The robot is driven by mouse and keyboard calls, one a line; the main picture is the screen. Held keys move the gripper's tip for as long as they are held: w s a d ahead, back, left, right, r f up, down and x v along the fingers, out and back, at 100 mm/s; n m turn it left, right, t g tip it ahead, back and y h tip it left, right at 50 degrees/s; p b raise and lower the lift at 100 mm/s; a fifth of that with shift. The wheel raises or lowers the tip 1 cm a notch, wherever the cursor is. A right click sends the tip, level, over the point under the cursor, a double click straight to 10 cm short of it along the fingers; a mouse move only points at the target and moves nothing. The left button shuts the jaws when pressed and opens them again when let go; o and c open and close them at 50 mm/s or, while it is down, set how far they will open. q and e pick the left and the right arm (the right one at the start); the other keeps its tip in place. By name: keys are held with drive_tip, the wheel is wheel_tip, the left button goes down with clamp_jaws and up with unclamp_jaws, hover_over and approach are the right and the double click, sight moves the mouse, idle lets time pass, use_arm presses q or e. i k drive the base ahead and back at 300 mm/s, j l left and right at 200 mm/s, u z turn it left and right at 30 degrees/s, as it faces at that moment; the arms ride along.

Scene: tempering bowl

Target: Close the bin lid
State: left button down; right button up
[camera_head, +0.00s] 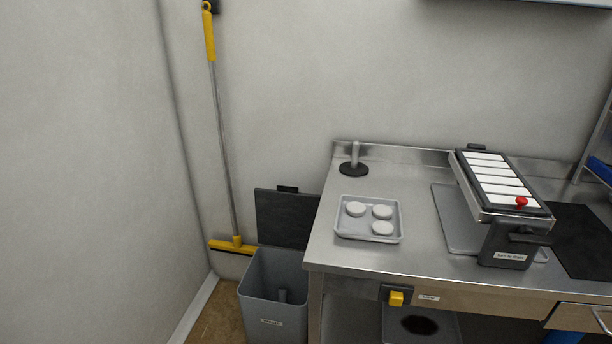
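The grey bin (273,315) stands on the floor between the left wall and the steel counter. Its dark lid (286,219) is open and stands upright at the back of the bin, with a small black tab on its top edge. Neither of my grippers is in view.
The steel counter (318,236) is close on the bin's right. It holds a tray (398,238) of white discs, a round black-based press (354,169) and a dark appliance (506,246).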

sight(285, 216)
drive_tip(key=i+j+z, duration=0.25)
drive_tip(key=z, duration=0.2)
drive_tip(key=i+j+z, duration=0.15)
drive_tip(key=j+z, duration=0.25)
drive_tip(key=i+j+z, duration=0.15)
drive_tip(key=j+z, duration=0.3)
drive_tip(key=l, duration=0.05)
